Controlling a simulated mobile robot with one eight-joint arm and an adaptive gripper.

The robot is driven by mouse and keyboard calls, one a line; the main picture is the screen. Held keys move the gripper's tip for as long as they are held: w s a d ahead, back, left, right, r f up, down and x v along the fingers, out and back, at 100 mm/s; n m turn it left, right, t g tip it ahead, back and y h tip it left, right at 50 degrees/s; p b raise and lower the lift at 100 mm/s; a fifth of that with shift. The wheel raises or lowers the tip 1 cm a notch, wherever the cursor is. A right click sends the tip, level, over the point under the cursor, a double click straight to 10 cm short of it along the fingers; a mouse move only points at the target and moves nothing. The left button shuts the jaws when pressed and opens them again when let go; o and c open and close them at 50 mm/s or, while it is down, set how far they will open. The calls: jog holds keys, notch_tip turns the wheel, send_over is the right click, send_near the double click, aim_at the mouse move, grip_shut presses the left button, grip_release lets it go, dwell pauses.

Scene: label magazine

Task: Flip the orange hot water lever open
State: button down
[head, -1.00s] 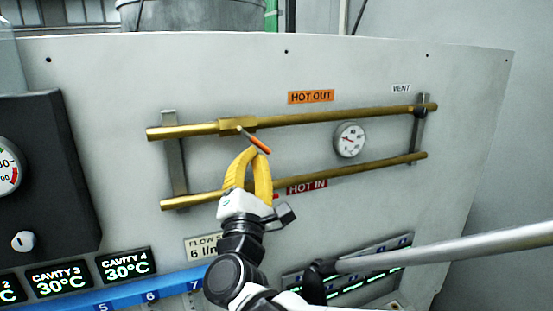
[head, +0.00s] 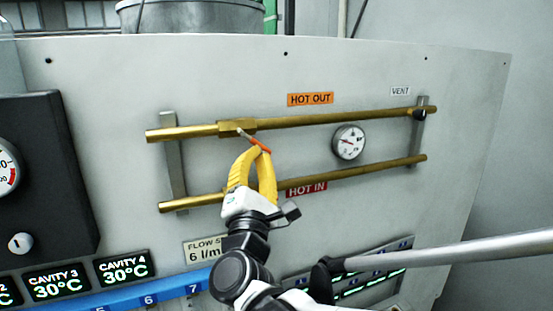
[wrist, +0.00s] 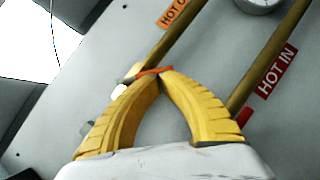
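The orange hot water lever (head: 262,147) sits on the brass valve body (head: 237,128) of the upper pipe, under the HOT OUT label (head: 310,99). It slants down to the right, out from the pipe. My gripper (head: 257,152) has yellow fingers whose tips meet just below the lever. In the wrist view the tips of my gripper (wrist: 160,74) are together, and the orange lever (wrist: 153,71) runs across just beyond them. It seems to touch the tips rather than lie between them; exact contact is unclear.
The lower brass pipe (head: 372,167) with the HOT IN label (head: 306,189) runs behind my gripper. A red part (wrist: 244,117) shows beside it. A round gauge (head: 349,142) is to the right between the pipes. A black box (head: 45,170) stands out at the left.

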jog(key=shift+w+d+r+b, duration=0.2)
jog(key=shift+w+d+r, duration=0.05)
jog(key=shift+d+r, duration=0.3)
jog(key=shift+w+d+r+b, duration=0.2)
jog(key=shift+d+r, duration=0.25)
jog(key=shift+r, duration=0.05)
dwell(0.9)
